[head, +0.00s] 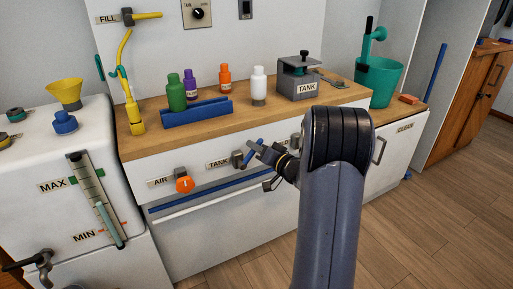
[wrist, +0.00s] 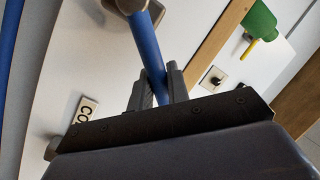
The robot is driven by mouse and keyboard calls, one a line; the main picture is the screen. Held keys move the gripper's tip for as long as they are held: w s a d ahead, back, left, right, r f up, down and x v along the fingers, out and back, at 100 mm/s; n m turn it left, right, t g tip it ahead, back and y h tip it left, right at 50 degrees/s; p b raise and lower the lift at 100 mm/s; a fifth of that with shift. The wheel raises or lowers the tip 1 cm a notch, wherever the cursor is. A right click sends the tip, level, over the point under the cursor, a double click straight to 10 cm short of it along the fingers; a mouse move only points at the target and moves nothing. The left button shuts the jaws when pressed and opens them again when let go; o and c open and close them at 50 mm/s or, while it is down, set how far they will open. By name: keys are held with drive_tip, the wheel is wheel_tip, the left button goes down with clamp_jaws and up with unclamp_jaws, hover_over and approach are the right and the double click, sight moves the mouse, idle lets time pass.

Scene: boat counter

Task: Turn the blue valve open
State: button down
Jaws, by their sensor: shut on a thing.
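The blue valve lever (head: 252,154) sits on the front panel under the counter, beside a TANK label (head: 218,163). It slants up to the right from a dark valve body (head: 237,159). My gripper (head: 262,151) reaches it from the right and is shut on the lever. In the wrist view the blue lever (wrist: 148,48) runs from its grey hub (wrist: 132,5) down between the two dark fingers of my gripper (wrist: 159,88). My arm hides part of the panel to the right.
An orange AIR knob (head: 184,185) is left of the valve on the same panel. A blue strip (head: 215,194) and a white bar run below. Bottles and a grey TANK box (head: 298,82) stand on the wooden counter (head: 150,128) above. The floor at right is clear.

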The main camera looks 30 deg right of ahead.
sight(243, 163)
drive_tip(key=shift+r, duration=0.1)
drive_tip(key=shift+a+r+n+p, duration=0.35)
drive_tip(key=shift+n+p, duration=0.25)
drive_tip(key=shift+a+r+n+g+h+p, duration=0.35)
drive_tip(key=shift+a+n+p, duration=0.3)
drive_tip(key=shift+n, duration=0.45)
drive_tip(key=shift+s+a+r+n+g+h, duration=0.1)
drive_tip(key=shift+a+n+g+h, duration=0.15)
drive_tip(key=shift+a+n, duration=0.6)
drive_tip(key=shift+a+r+n+g+h, duration=0.1)
drive_tip(key=shift+a+n+g+h, duration=0.1)
drive_tip(key=shift+a+n, duration=0.65)
drive_tip(key=shift+d+f+n, duration=0.1)
drive_tip(key=shift+d+n, duration=0.1)
drive_tip(key=shift+n, duration=0.1)
drive_tip(key=c, duration=1.4)
unclamp_jaws()
drive_tip(key=shift+s, duration=0.1)
